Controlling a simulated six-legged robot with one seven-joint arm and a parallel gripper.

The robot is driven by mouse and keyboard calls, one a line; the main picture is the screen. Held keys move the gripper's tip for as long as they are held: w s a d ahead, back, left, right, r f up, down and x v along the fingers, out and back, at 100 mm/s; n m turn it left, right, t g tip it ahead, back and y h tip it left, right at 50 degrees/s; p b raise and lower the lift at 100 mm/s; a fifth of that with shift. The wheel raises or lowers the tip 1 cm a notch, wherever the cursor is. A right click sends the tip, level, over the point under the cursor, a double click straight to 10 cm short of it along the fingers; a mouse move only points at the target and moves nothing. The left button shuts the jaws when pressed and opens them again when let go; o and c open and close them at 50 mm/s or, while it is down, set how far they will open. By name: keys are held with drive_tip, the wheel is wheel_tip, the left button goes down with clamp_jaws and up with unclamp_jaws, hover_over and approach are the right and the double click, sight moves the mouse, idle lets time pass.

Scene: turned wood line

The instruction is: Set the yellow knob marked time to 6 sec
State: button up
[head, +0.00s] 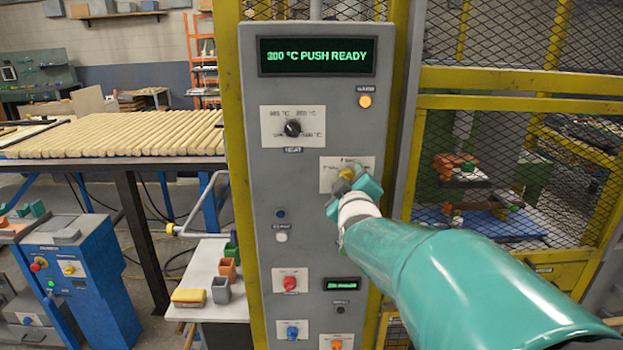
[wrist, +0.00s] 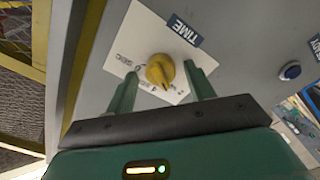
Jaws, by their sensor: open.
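The yellow knob (wrist: 160,71) sits on a white dial plate (wrist: 138,38) with a dark label reading TIME. In the wrist view its pointer ridge points down and slightly right, towards my gripper's palm. My gripper (wrist: 161,82) is open, with one green finger on each side of the knob; I cannot tell whether either finger touches it. In the head view my gripper (head: 352,185) is in front of the dial plate (head: 330,168) and hides most of the knob and its marks. The setting it points to cannot be read.
The grey panel carries a display (head: 316,57) reading 300 °C PUSH READY, a black heat knob (head: 292,128), a lit orange lamp (head: 365,101), a red knob (head: 290,283) and a blue knob (head: 292,332). A yellow mesh cage (head: 520,81) stands at the right.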

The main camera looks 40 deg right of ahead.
drive_tip(key=shift+w+d+f, duration=0.1)
drive_tip(key=shift+w+f, duration=0.05)
drive_tip(key=shift+w, duration=0.05)
drive_tip(key=shift+s, duration=0.2)
drive_tip(key=shift+c, duration=0.6)
drive_tip(key=c, duration=0.9)
drive_tip(key=shift+o, duration=0.2)
